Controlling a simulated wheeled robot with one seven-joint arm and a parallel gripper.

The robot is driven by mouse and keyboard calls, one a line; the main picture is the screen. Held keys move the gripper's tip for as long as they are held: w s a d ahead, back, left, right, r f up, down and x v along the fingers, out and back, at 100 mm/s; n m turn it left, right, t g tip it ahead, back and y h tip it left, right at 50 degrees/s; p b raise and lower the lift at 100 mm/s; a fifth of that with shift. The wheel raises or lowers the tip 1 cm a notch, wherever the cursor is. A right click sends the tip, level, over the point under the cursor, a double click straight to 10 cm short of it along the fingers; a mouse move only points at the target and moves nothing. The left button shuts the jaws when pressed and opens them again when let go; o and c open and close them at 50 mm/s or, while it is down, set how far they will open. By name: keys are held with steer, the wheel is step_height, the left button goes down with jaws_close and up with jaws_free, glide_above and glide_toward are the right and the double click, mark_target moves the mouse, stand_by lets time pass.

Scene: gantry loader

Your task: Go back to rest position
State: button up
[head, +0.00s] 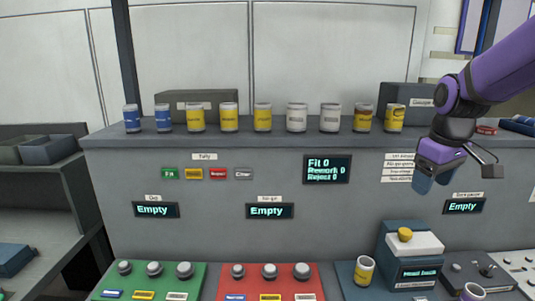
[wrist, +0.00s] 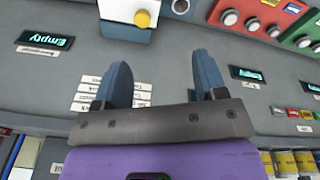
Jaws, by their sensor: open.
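My gripper (head: 432,182) is at the right in the head view, in front of the grey console's face and above the white and blue device. It is open and empty. In the wrist view my gripper (wrist: 163,82) shows two blue fingers spread apart with nothing between them. My purple arm reaches in from the upper right in the head view. No separate task object is named.
Several cans (head: 297,118) line the console's ledge (head: 260,140). Below stand a green panel (head: 150,280), a red panel (head: 270,283), a can on a blue block (head: 364,270) and a device with a yellow knob (head: 405,235). The space before the console's middle is clear.

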steer(key=s+a+r+m+t, duration=0.1)
steer(key=s+a+r+m, duration=0.1)
steer(key=s, duration=0.8)
steer(key=s+a+r+m+t, duration=0.2)
steer(key=s, duration=0.7)
steer(key=shift+s+a+r, duration=0.25)
steer(key=shift+s+r, duration=0.1)
steer(key=shift+s, duration=0.05)
